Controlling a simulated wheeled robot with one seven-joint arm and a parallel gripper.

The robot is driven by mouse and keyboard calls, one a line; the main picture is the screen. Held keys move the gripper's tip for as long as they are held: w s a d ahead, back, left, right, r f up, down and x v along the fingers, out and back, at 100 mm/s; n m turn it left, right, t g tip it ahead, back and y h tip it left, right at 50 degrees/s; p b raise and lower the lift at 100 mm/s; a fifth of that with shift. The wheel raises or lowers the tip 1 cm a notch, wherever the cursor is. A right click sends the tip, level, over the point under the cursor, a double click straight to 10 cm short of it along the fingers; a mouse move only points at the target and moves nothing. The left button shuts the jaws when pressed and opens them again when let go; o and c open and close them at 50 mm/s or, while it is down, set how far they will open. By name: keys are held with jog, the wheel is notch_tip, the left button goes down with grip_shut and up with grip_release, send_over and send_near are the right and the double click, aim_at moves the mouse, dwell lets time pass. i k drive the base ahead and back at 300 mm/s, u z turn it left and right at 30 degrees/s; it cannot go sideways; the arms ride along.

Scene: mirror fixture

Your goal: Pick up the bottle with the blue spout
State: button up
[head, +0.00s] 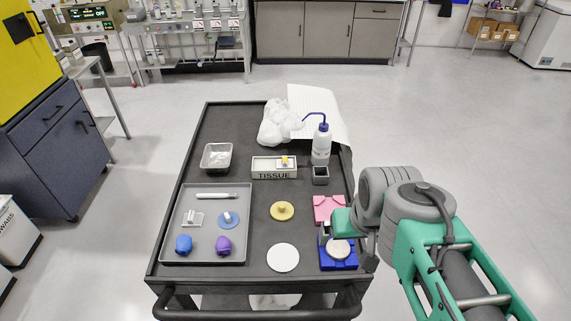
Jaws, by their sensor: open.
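The white bottle (321,152) with a blue cap and a bent blue spout stands upright at the far right of the dark cart. My gripper (329,238) is at the right near part of the cart, above or beside the blue fixture (337,264) with a round mirror-like disc (339,249). It is open, well in front of the bottle and apart from it. Its fingertips are small and partly hidden.
A grey tray (205,252) holds several items at left.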

aim_at(322, 137)
jog(key=k, duration=0.5)
jog(key=u, duration=3.85)
jog(key=k, duration=1.55)
jog(key=z, duration=1.7)
jog(key=i, duration=0.5)
jog(key=z, duration=0.1)
